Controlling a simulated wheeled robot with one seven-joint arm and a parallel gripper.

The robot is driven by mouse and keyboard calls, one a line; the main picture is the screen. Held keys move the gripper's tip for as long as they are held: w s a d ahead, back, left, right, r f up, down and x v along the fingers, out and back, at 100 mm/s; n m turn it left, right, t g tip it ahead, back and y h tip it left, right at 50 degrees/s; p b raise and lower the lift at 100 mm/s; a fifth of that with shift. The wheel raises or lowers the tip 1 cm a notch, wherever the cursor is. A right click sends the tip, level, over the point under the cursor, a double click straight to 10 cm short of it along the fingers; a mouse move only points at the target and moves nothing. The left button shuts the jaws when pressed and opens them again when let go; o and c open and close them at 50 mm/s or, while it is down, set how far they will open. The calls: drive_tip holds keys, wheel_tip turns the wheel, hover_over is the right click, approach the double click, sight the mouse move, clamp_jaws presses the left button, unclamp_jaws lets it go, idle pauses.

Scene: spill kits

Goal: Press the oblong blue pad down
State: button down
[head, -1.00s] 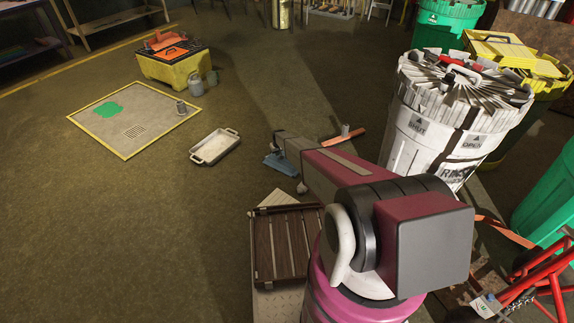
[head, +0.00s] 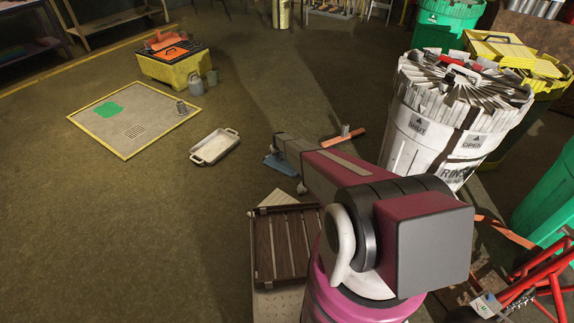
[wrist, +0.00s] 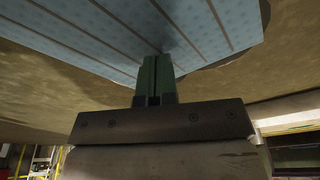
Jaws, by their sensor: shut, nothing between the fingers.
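The oblong blue pad (wrist: 110,32) is light blue with a dotted pattern and lengthwise seams. It lies on the brown floor and fills the top of the wrist view. In the head view a blue piece of it (head: 279,164) shows beside my forearm, which hides the rest. My gripper (wrist: 155,62) has green fingers, shut together and empty. The fingertips reach the pad near its closer edge and appear to touch it. How hard they press cannot be told. The gripper is hidden in the head view.
An orange-handled tool (head: 343,139) lies just beyond the pad. A white bin (head: 440,130) stands to the right. A grey tray (head: 214,147) and a yellow-edged floor panel (head: 155,125) lie left. A dark slatted crate (head: 285,245) is in front.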

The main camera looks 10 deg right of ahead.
drive_tip(key=shift+f, duration=0.75)
idle(1.4)
drive_tip(key=shift+r, duration=3.65)
drive_tip(key=s+d+r+g, duration=0.2)
drive_tip(key=s+d+r, duration=0.1)
drive_tip(key=s+d, duration=0.45)
drive_tip(key=shift+h, duration=0.4)
drive_tip(key=shift+w+d+f, duration=0.1)
drive_tip(key=shift+d+f, duration=0.1)
drive_tip(key=shift+f, duration=0.9)
drive_tip(key=shift+s+d+f, duration=0.1)
drive_tip(key=shift+d+f, duration=0.1)
drive_tip(key=shift+f, duration=0.85)
drive_tip(key=shift+w+d+f, duration=0.1)
drive_tip(key=shift+d+f, duration=0.1)
drive_tip(key=shift+f, duration=0.9)
drive_tip(key=shift+f, duration=0.7)
